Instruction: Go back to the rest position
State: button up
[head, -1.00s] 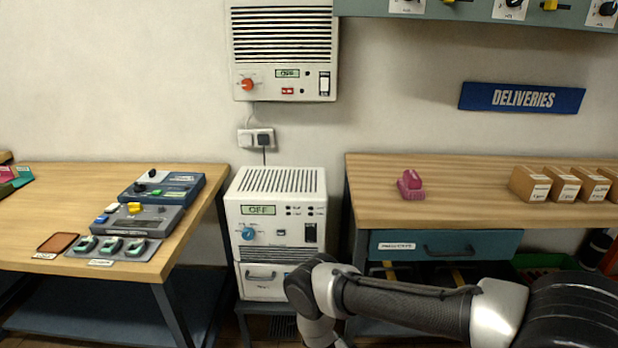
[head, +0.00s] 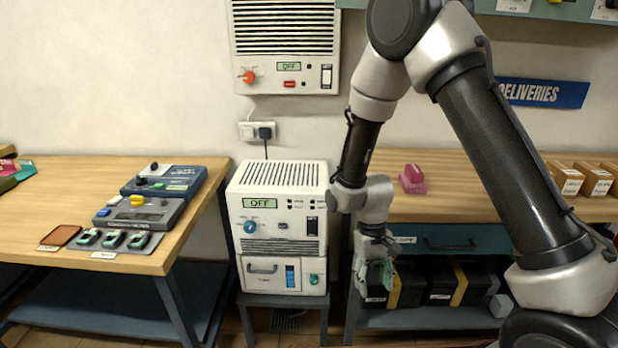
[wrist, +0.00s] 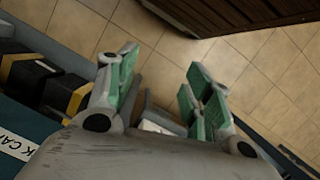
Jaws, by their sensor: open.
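My gripper (head: 376,275) hangs fingers-down in front of the right bench, just right of the white charger unit, in the head view. In the wrist view my gripper (wrist: 160,92) has its two green-padded fingers spread wide with nothing between them. Below the fingers I see the tiled floor (wrist: 235,65). My arm is bent, rising high at the right and folding down to the gripper.
The white charger unit (head: 278,215), reading OFF, stands on a low stand left of my gripper. Black cases (head: 455,282) with yellow bands sit on the right bench's lower shelf. The left bench (head: 60,200) holds several devices. A pink object (head: 412,178) lies on the right bench.

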jog(key=s+d+r+m+t, duration=0.1)
jog(key=s+d+r, duration=0.3)
jog(key=r, duration=0.8)
jog(key=s+d+r+m+t, duration=0.1)
jog(key=s+d+r+t, duration=0.3)
jog(key=d+r, duration=0.5)
jog(key=s+d+r+m+t+y, duration=0.1)
jog(key=s+d+r, duration=0.5)
jog(key=r, duration=0.8)
jog(key=shift+d+r+t, duration=0.4)
jog(key=shift+d+t, duration=0.1)
jog(key=shift+t, duration=0.2)
